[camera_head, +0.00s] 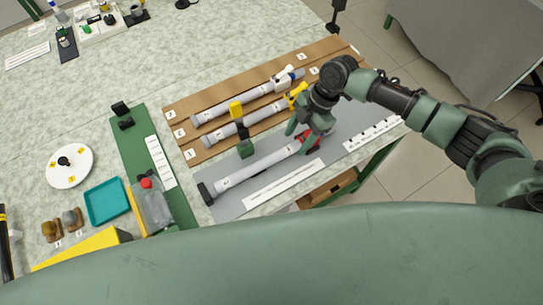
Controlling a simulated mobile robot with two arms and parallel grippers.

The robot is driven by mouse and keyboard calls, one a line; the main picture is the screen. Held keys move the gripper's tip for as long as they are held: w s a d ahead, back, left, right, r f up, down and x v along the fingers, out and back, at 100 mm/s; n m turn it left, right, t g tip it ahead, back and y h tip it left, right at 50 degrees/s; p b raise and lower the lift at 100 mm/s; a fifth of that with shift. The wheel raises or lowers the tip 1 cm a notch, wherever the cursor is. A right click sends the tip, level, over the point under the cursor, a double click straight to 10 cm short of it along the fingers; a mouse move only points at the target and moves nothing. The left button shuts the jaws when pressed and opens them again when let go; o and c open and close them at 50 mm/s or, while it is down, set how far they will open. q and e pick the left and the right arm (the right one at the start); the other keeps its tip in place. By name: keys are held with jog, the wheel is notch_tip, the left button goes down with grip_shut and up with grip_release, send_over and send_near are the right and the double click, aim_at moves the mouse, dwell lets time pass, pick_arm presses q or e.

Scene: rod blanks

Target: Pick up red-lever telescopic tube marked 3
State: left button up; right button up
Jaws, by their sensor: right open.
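The red-lever telescopic tube, a light grey tube (257,169), lies on the grey mat (228,208). Its red lever (312,138) shows at the right end, partly hidden by my right gripper. A black block sits at its left end. Any number on it is too small to read. My right gripper (303,138) is open, pointing down, with its fingers at the red-lever end of the tube. Whether the fingers touch it I cannot tell. My left gripper is not in view.
Behind lie a tube with a yellow lever (228,129) and a tube with a white lever (222,107) on brown boards. A green block (245,149) stands beside the red-lever tube. A teal tray (107,202) and a white disc (69,174) are at left.

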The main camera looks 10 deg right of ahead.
aim_at(292, 146)
jog(key=p+x, duration=0.1)
jog(key=x, duration=0.3)
jog(key=shift+w+f, duration=0.1)
jog(key=shift+f, duration=0.05)
jog(key=c, duration=1)
jog(key=shift+c, duration=0.2)
